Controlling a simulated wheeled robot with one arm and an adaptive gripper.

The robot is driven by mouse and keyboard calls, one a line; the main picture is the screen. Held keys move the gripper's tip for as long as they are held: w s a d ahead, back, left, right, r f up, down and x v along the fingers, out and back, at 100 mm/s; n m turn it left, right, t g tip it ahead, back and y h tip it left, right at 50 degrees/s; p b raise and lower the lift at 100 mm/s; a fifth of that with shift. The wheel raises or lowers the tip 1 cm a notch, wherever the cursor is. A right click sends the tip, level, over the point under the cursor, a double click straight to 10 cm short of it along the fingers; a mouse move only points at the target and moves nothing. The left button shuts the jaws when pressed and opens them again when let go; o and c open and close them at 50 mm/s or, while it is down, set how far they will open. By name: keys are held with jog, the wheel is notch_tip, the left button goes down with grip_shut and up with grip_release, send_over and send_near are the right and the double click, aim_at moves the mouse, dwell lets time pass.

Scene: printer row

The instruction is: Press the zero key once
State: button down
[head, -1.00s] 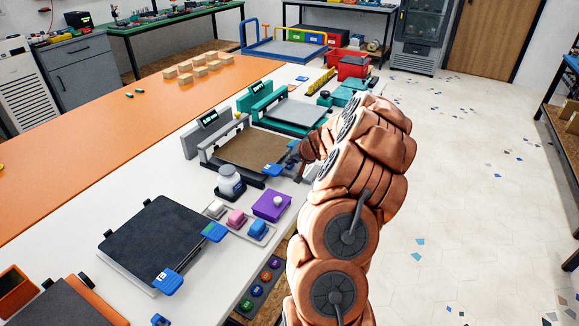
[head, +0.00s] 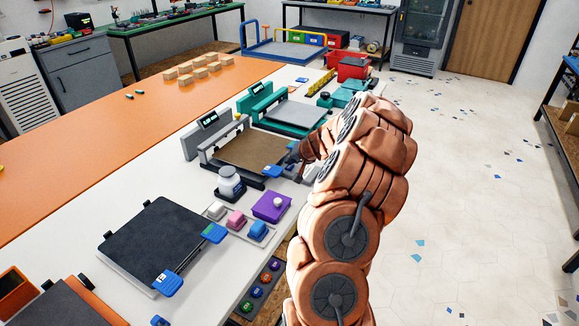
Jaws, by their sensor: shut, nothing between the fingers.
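A grey machine with a brown plate (head: 252,147) and a small upright display (head: 208,119) stands on the white bench. A blue tab-like key (head: 273,171) sits at its front right corner; I cannot read a label on it, so I cannot tell whether it is the zero key. My gripper (head: 294,161) is shut and empty, just right of and slightly above this blue key. Its fingertips are small and partly hidden by my arm, and I cannot tell whether they touch anything.
A teal machine (head: 296,115) stands behind. A dark flat plate (head: 160,245) lies nearer.

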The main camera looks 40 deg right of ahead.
aim_at(291, 167)
jog(key=shift+r, duration=0.4)
jog(key=shift+r+p, duration=1.4)
jog(key=shift+r, duration=1.1)
